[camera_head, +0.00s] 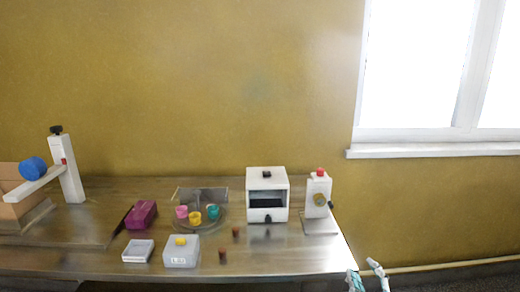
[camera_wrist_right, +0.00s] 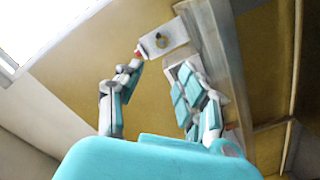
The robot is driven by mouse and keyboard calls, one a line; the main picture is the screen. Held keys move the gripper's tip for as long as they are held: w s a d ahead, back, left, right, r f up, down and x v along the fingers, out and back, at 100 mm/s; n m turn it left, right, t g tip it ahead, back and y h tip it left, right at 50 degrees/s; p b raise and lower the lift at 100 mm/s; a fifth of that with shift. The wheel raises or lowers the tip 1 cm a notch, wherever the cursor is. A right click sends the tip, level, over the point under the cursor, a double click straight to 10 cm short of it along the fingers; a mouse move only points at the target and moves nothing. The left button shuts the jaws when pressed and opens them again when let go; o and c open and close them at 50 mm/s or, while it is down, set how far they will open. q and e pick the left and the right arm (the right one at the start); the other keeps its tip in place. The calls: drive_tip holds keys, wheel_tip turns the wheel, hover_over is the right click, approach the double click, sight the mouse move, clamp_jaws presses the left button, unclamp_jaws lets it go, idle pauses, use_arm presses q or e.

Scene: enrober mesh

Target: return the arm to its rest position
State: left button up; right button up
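My right gripper (camera_head: 368,272) shows at the bottom of the head view, just off the right end of the table (camera_head: 300,262). Its two fingers are apart and nothing is between them. In the right wrist view the same gripper (camera_wrist_right: 162,72) also has its fingers spread and empty. Beyond the fingertips in that view is a white device with a dark knob and a red top (camera_wrist_right: 172,38), apart in depth as far as I can tell. My left gripper is in neither view.
On the table are a white box machine (camera_head: 280,183), a white device with a red button (camera_head: 319,187), small coloured cups (camera_head: 195,218), a purple box (camera_head: 140,215), a lidded clear container (camera_head: 181,255) and a white stand with a blue cylinder (camera_head: 68,175). The table's front right is clear.

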wheel_tip(320, 180, down, 22)
drive_tip(key=s+d+f+m+g, duration=0.1)
drive_tip(key=s+m+g, duration=0.1)
drive_tip(key=g, duration=0.3)
drive_tip(key=s+f+m+g, duration=0.15)
drive_tip(key=s+f, duration=0.25)
drive_tip(key=f, duration=0.4)
drive_tip(key=s+f+g, duration=0.2)
drive_tip(key=s+f, duration=0.3)
drive_tip(key=f, duration=0.3)
drive_tip(key=s+f+m+g, duration=0.2)
drive_tip(key=s+f+g, duration=0.2)
drive_tip(key=s+f, duration=0.95)
drive_tip(key=s+a+f+g, duration=0.1)
drive_tip(key=s+f, duration=0.3)
drive_tip(key=s, duration=0.8)
drive_tip(key=s+a+f+m+g, duration=0.1)
drive_tip(key=s+f+g, duration=0.2)
drive_tip(key=s, duration=0.9)
drive_tip(key=shift+f+h, duration=0.3)
drive_tip(key=shift+f, duration=0.45)
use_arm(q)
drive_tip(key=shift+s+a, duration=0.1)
use_arm(e)
drive_tip(key=shift+w+m+g, duration=0.1)
drive_tip(key=shift+m+g, duration=0.15)
